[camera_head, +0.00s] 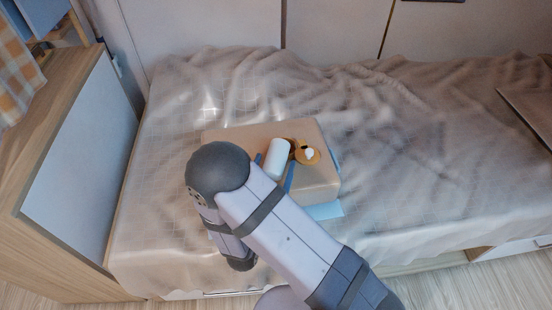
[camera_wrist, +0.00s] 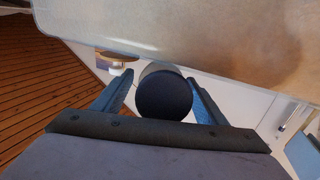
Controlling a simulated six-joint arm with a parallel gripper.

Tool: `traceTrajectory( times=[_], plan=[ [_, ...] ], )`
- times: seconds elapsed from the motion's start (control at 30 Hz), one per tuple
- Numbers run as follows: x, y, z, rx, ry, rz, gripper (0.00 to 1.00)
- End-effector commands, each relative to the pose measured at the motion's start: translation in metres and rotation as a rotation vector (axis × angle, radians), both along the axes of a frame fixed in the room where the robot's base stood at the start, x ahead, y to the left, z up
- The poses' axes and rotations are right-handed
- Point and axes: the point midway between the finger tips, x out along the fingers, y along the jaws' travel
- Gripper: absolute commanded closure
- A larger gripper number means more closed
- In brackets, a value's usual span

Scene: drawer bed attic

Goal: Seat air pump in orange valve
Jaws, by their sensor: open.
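The air pump appears as a white cylinder (camera_head: 278,158), lying at a slant above or on a tan block (camera_head: 318,185) in the head view. The orange valve (camera_head: 311,161) is a round ring with a white centre, just right of the pump. In the wrist view a dark round end (camera_wrist: 164,94) with a pale body behind it sits between my blue fingers. My gripper (camera_wrist: 160,80) is open, with one finger on each side of it. Contact between fingers and pump cannot be told. An orange rim (camera_wrist: 116,54) shows behind the left finger. My arm hides part of the block.
The block rests on a bed with a rumpled beige cover (camera_head: 410,150). A light blue flat piece (camera_head: 325,210) shows at the block's front right. A wooden cabinet (camera_head: 65,170) stands at the left.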

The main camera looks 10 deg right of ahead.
Motion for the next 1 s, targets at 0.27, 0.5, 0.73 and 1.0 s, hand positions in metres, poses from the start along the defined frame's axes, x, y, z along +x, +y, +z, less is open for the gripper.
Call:
traceTrajectory(
  times=[0.27,0.5,0.73,1.0],
  plan=[
    [0.000,0.000,0.000,0.000,0.000,0.000,0.74],
    [0.000,0.000,0.000,0.000,-0.001,0.000,0.85],
    [0.000,0.000,0.005,0.000,-0.001,0.000,0.85],
    [0.000,0.000,0.030,0.002,-0.003,0.000,0.85]
  ],
)
